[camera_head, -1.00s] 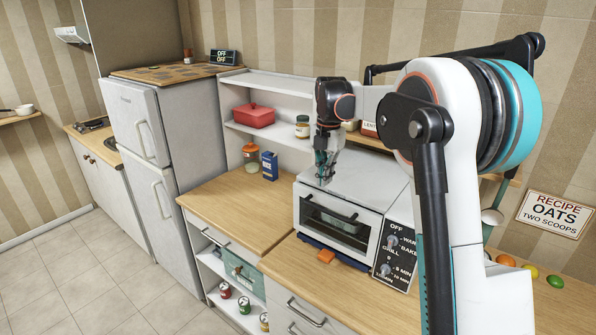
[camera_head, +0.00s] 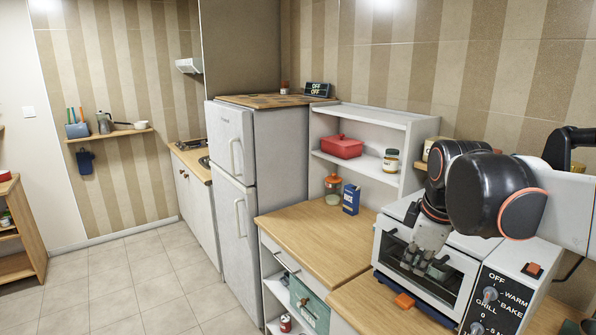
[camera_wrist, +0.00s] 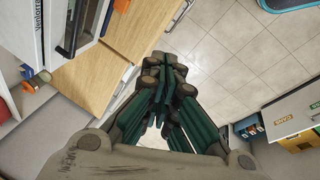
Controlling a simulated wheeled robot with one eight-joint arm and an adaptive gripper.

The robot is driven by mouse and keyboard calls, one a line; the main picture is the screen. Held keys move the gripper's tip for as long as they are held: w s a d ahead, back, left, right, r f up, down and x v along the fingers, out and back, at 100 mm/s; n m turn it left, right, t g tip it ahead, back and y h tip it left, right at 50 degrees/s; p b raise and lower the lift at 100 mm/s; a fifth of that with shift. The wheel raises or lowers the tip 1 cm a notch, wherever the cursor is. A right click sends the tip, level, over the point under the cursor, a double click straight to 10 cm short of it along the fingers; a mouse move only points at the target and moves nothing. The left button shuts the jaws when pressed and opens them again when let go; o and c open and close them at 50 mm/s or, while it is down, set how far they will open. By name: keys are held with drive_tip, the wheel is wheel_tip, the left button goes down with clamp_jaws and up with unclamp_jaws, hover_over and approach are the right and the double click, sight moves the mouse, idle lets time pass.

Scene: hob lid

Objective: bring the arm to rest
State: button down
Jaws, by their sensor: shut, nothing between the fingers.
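My gripper (camera_head: 425,265) is shut and empty, hanging low in front of the toaster oven's door in the head view. I cannot tell whether it touches the oven. The wrist view shows its fingers (camera_wrist: 165,75) closed together, with counter edge and floor tiles beyond them. My arm reaches in from the right edge of the head view and hides part of the white toaster oven (camera_head: 389,247). The hob (camera_head: 190,145) shows small at the far left counter, partly hidden by the fridge; the state of its lid is too small to tell.
The wooden counter (camera_head: 310,235) left of the oven is mostly clear. A blue box (camera_head: 351,199) and an orange-lidded jar (camera_head: 332,190) stand at its back. Beyond are a fridge (camera_head: 232,150) and a shelf with a red pot (camera_head: 342,146). The tiled floor (camera_head: 150,280) is open at left.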

drive_tip(key=s+a+f+m+t+b, duration=0.3)
drive_tip(key=s+f+m+b, duration=0.2)
drive_tip(key=s+f+m, duration=0.6)
drive_tip(key=s+f, duration=0.3)
drive_tip(key=s, duration=0.1)
drive_tip(key=shift+s+a+b, duration=0.15)
drive_tip(key=shift+b, duration=0.2)
